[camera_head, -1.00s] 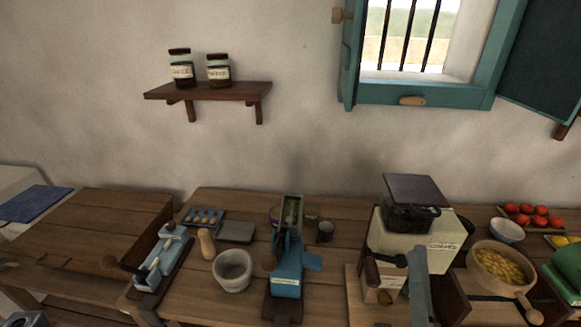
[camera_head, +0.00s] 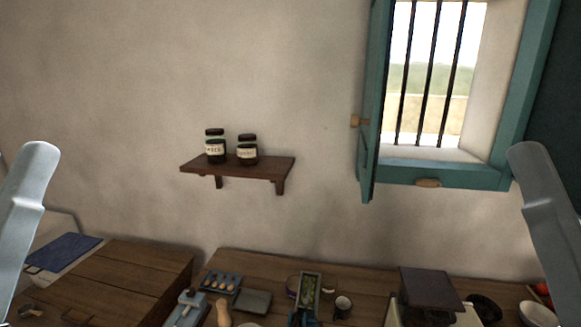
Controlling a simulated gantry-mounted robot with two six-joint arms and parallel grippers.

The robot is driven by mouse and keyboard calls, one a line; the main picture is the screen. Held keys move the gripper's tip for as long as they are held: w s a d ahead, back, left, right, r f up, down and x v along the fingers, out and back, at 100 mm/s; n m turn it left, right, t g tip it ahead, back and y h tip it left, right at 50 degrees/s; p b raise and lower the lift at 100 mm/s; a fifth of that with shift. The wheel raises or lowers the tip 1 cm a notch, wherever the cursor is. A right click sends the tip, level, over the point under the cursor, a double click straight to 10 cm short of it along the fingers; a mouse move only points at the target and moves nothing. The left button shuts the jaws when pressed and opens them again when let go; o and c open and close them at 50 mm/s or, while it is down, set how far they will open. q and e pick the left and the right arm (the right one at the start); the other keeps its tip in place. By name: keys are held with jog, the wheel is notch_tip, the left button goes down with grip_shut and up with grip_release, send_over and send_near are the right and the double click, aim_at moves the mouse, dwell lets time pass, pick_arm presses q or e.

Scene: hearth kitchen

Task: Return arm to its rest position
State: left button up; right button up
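A grey metal part of my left arm, with a rounded tip that looks like its gripper end (camera_head: 38,160), stands upright at the left edge. A matching part of my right arm, its gripper end (camera_head: 527,160), stands at the right edge. Both are raised in front of the wall and look apart from the objects. Only one narrow piece of each shows, so finger opening is hidden. I see nothing held.
A wooden shelf (camera_head: 238,168) holds two jars. A teal-framed window (camera_head: 400,172) has an open shutter. Below, the worktop (camera_head: 262,268) carries an egg tray (camera_head: 222,282), a narrow container (camera_head: 308,290), a cup (camera_head: 343,306) and a bowl (camera_head: 538,313).

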notch_tip(320, 180, up, 23)
jog(key=p, duration=1.9)
jog(key=shift+y+p, duration=0.3)
jog(key=shift+p, duration=0.1)
